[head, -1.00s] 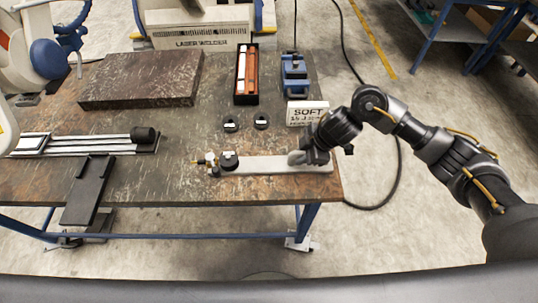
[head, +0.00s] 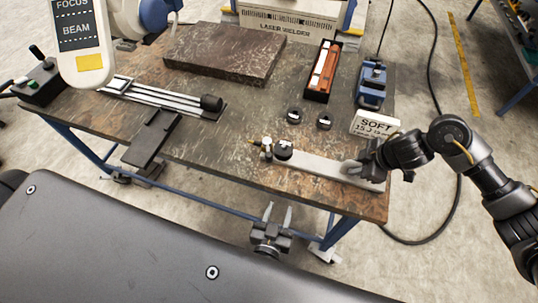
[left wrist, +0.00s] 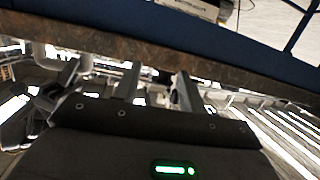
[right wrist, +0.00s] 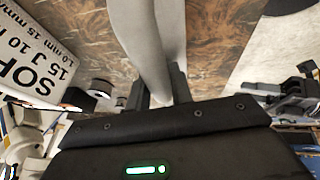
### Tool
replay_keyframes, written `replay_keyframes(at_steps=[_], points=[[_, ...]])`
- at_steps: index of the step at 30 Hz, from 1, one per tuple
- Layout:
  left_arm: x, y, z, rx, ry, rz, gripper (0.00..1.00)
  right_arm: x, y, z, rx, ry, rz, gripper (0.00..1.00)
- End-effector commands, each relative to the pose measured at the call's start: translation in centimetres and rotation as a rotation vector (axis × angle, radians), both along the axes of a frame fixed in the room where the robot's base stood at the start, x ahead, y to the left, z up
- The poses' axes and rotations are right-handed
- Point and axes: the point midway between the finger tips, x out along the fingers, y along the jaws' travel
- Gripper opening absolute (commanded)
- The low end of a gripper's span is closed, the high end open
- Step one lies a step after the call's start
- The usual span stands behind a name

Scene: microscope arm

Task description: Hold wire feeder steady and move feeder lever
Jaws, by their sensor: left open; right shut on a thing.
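The wire feeder (head: 318,165) appears to be the long pale grey piece lying along the table's front right edge. A black round knob (head: 284,151) and a small fitting with a brass-coloured tip (head: 264,146) are at its left end; I cannot tell which is the lever. My right gripper (head: 360,164) is shut on the feeder's right end; the grey body also shows between its fingers in the right wrist view (right wrist: 155,45). My left gripper (head: 278,211) is open and empty, in front of and below the table's front edge, apart from the feeder.
The table edge (left wrist: 130,47) runs close ahead of my left gripper. A white "SOFT" card (head: 375,124), two small black pieces (head: 324,122) and a blue device (head: 371,82) stand behind the feeder. A black plate (head: 153,138) overhangs the front edge at left.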

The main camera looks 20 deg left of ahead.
Motion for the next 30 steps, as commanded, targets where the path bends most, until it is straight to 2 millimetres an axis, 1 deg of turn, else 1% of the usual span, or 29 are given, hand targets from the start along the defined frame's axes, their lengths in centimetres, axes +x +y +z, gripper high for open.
replay_keyframes(at_steps=[1, 3, 6, 7, 9, 13, 17, 20, 27, 30], points=[[0.5, 0.7, 2.5, -0.008, -0.055, 0.042, 0.41, 0.1, 0.0, 0.1, 0.002, -0.002, -0.002, 0.0], [1.0, 2.0, 5.2, -0.009, -0.12, 0.099, 0.41, 0.1, 0.0, 0.1, 0.002, -0.003, -0.002, 0.0], [1.2, 3.7, 7.5, 0.008, -0.178, 0.162, 0.41, 0.1, 0.0, 0.1, 0.002, -0.003, -0.002, 0.0], [1.2, 4.2, 7.8, 0.017, -0.189, 0.176, 0.41, 0.1, 0.0, 0.2, 0.002, -0.003, -0.002, 0.0], [1.1, 4.6, 8.1, 0.04, -0.202, 0.191, 0.41, 0.1, 0.0, 0.2, 0.002, -0.003, -0.002, 0.0], [1.2, 4.6, 8.2, 0.051, -0.206, 0.19, 0.41, 0.1, 0.0, 0.2, 0.002, -0.003, -0.002, 0.0], [2.0, 4.8, 8.2, 0.052, -0.208, 0.189, 0.41, 0.1, 0.0, 0.2, 0.003, -0.003, -0.002, 0.0], [3.4, 5.1, 8.2, 0.052, -0.209, 0.189, 0.41, 0.1, 0.1, 0.2, 0.003, -0.003, -0.002, 0.0], [8.1, 6.2, 8.2, 0.052, -0.208, 0.188, 0.41, 0.1, 0.1, 0.2, 0.003, -0.003, -0.002, 0.0], [9.9, 6.6, 8.1, 0.053, -0.207, 0.188, 0.41, 0.1, 0.1, 0.2, 0.003, -0.003, -0.002, 0.0]])
